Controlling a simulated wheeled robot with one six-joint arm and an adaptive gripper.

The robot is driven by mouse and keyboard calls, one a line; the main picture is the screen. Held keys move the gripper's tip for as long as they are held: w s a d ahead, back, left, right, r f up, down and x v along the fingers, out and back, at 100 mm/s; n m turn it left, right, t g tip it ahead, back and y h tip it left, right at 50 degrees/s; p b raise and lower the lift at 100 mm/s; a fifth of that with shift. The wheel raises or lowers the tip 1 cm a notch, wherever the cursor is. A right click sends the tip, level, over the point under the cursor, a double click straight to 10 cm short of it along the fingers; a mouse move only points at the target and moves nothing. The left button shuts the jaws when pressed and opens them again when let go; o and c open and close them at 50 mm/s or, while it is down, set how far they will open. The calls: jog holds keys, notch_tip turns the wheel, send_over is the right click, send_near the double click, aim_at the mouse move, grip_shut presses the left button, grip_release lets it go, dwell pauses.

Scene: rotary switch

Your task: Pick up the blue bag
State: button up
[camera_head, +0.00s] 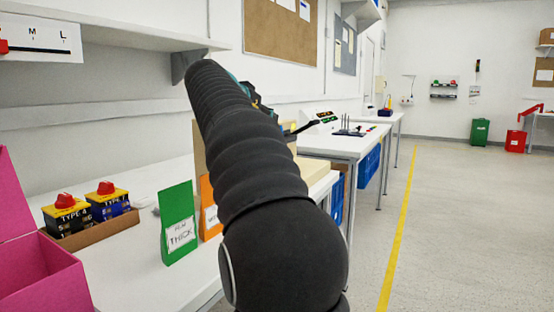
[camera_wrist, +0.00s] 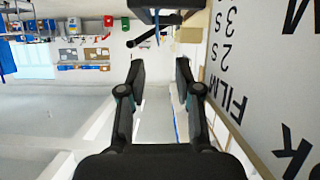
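I cannot make out a blue bag in either view; my arm hides part of the table in the head view. A green bag (camera_head: 179,224) labelled FILM THICK stands upright on the white table, left of my arm. An orange bag (camera_head: 208,208) stands just behind it, partly hidden by my arm. My gripper (camera_wrist: 158,72) is open in the wrist view, with its two fingers apart and nothing between them. In the head view it is mostly hidden behind my arm.
A pink box (camera_head: 40,265) and a cardboard tray (camera_head: 108,230) with two rotary-switch boxes (camera_head: 75,213) are at the left of the table. A shelf (camera_head: 120,38) hangs above. A large lettered board (camera_wrist: 260,75) is close on the right in the wrist view. Floor at right is clear.

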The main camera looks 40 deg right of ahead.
jog(key=shift+f+x, duration=0.15)
jog(key=shift+x, duration=1.6)
jog(key=shift+f+x, duration=0.15)
jog(key=shift+x, duration=1.55)
jog(key=shift+s+a, duration=0.1)
jog(key=shift+s, duration=0.05)
grip_shut()
